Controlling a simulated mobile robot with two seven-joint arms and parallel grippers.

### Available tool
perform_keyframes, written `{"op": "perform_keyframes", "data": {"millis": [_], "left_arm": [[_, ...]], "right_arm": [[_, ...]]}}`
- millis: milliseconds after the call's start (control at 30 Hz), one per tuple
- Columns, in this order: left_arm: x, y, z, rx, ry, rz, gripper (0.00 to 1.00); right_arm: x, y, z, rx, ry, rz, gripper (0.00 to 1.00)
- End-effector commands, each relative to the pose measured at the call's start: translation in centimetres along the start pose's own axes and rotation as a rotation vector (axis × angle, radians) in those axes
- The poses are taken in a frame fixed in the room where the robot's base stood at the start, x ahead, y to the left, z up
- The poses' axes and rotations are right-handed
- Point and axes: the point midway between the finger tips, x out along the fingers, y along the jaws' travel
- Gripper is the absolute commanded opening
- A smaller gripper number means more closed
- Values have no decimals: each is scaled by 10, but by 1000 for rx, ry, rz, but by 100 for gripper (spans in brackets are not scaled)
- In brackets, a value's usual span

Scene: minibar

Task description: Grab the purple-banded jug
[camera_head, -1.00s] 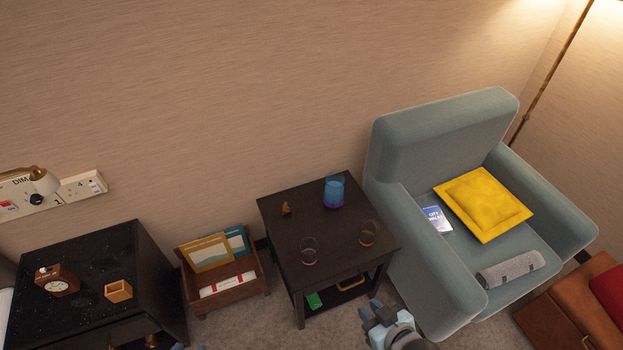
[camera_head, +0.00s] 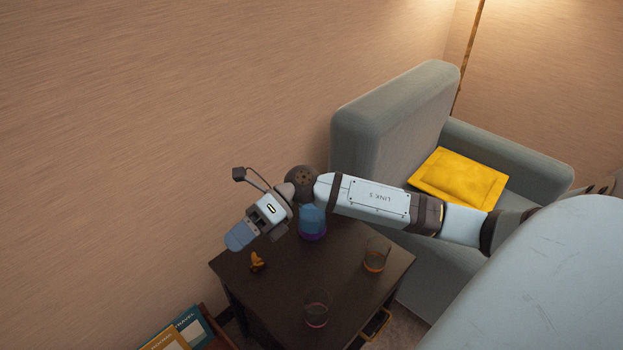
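The jug (camera_head: 312,222) is blue with a purple band at its base. It stands upright at the back of the dark side table (camera_head: 270,294), and my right wrist and forearm hide its upper part. My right arm reaches in from the right across the table. My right gripper (camera_head: 239,236) is to the left of the jug, above the table's back left part, and points left and down, away from the jug. Its fingers are seen from the side, so their opening does not show. My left gripper is out of view.
Two clear glasses, one with a pink base (camera_head: 317,308) and one with an orange base (camera_head: 376,255), stand on the table. A small orange-brown figurine (camera_head: 257,262) is at its left. An armchair (camera_head: 388,122) with a yellow cushion (camera_head: 458,179) stands right; the wall is behind.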

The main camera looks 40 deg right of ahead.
Motion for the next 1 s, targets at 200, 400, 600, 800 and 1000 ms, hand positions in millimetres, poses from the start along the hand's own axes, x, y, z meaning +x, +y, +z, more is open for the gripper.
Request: {"op": "perform_keyframes", "data": {"millis": [200,400,600,800,1000], "left_arm": [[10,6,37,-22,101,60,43],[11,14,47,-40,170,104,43],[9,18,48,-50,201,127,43],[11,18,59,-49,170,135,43],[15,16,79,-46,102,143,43]], "right_arm": [[-75,-101,-32,-297,460,-425,22],[-170,-143,-34,-361,763,-786,22],[-224,-147,-32,-337,894,-970,22],[-226,-167,-44,-328,917,-996,22],[-216,-200,-64,-330,914,-994,22]]}}
